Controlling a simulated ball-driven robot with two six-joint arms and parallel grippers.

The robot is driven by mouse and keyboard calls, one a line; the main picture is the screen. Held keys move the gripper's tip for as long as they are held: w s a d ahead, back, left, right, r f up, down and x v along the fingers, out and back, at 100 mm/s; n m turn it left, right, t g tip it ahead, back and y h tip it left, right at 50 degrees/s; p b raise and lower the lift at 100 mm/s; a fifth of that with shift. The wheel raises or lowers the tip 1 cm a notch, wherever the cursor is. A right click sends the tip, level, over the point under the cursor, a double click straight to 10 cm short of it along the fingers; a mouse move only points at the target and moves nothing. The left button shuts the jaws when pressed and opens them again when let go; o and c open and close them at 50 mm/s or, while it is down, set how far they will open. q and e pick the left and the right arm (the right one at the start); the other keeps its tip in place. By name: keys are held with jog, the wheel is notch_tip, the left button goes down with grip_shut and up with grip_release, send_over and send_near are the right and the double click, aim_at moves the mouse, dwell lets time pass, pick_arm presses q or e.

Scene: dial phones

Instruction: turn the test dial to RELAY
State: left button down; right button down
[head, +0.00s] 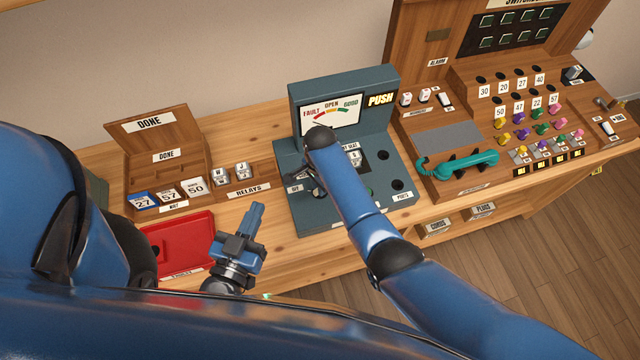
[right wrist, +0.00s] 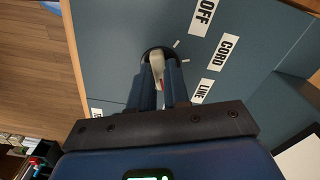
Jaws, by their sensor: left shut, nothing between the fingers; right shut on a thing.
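The test set (head: 345,95) is a grey-blue box with a meter and a sloping panel. In the right wrist view its dial (right wrist: 157,60) has a pale knob with a red mark, and my right gripper (right wrist: 161,72) is shut on that knob. The labels OFF (right wrist: 204,17), CORD (right wrist: 223,51) and LINE (right wrist: 202,91) stand around it; another label at the lower left is cut off. Which label the knob points to I cannot tell. In the head view my right arm hides the dial. My left gripper (head: 254,218) is shut and empty above the desk's front.
A red tray (head: 205,232) lies left of my left gripper. The wooden DONE rack (head: 168,120) with numbered tiles stands behind it, beside the RELAYS holder (head: 247,186). A switchboard (head: 460,90) with a teal handset (head: 450,167) stands at the right.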

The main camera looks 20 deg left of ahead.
dwell(0.5)
jog(key=c, duration=1.1)
grip_release()
notch_tip(320, 180, up, 11)
jog(key=b, duration=0.1)
jog(key=shift+f, duration=0.15)
